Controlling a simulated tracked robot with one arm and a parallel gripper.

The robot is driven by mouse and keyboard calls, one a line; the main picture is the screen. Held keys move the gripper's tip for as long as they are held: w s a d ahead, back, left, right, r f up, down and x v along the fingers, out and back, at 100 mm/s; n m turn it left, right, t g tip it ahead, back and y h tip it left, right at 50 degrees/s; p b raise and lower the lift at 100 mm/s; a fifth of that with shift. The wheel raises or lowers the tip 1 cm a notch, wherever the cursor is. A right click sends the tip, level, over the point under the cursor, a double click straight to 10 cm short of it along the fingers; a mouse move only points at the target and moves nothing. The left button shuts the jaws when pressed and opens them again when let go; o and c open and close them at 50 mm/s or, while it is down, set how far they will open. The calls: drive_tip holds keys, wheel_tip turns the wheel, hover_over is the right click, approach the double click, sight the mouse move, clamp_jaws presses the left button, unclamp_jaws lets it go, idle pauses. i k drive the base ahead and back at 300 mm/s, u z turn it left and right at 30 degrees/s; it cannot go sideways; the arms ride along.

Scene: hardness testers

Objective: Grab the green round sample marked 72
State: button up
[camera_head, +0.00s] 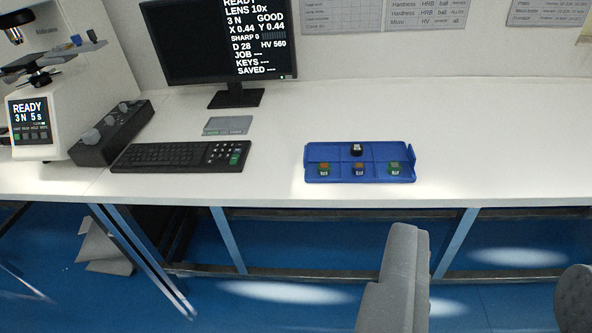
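A blue tray (312,163) with several compartments lies on the white bench, right of the keyboard. Small samples with pale labels sit in it. A green-edged sample with an orange-red top (323,168) is in the front left compartment. A similar green-edged sample (394,168) is in the front right one. A dark sample with a reddish top (359,169) is front middle, and a black and white one (356,149) is back middle. The label numbers are too small to read, so I cannot tell which is 72.
A hardness tester (40,75) with a lit screen, a dark control box (110,135), a keyboard (165,156) and a monitor (222,45) stand left. The bench right of the tray is clear.

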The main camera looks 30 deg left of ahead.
sight(324, 168)
drive_tip(key=u, duration=0.05)
drive_tip(key=i, duration=1)
drive_tip(key=z, duration=0.05)
